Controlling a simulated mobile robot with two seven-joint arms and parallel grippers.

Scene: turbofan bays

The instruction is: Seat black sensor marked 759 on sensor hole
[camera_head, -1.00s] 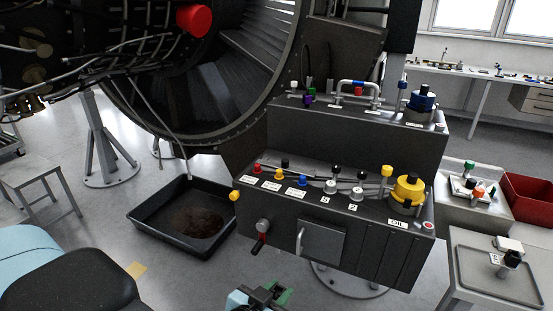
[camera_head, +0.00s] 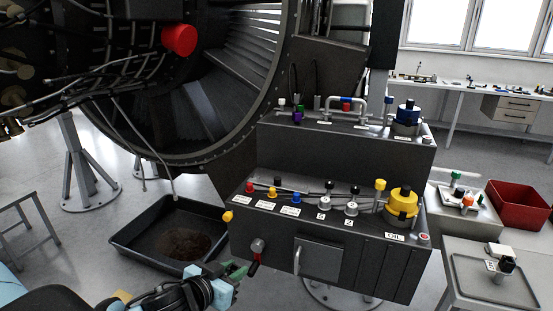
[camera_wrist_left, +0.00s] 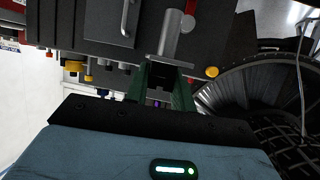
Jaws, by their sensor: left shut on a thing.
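My left gripper (camera_head: 236,271) is low in front of the dark console (camera_head: 350,258), near its red-handled valve (camera_head: 256,252). In the left wrist view its green fingers (camera_wrist_left: 166,88) are shut on a small dark thing (camera_wrist_left: 166,72), mostly hidden between them. I cannot read a marking on it, so I cannot tell whether it is the sensor marked 759. A black-topped piece (camera_head: 506,265) with a small white label stands on the tray at the right; its label is too small to read. I cannot pick out the sensor hole. My right gripper is not in view.
The console's lower deck holds coloured caps, black-topped fittings (camera_head: 352,201) and a yellow oil cap (camera_head: 402,203). A black drip tray (camera_head: 128,243) lies on the floor at left. A grey tray (camera_head: 470,270) and red bin (camera_head: 518,203) are at right. The engine (camera_head: 200,120) stands behind.

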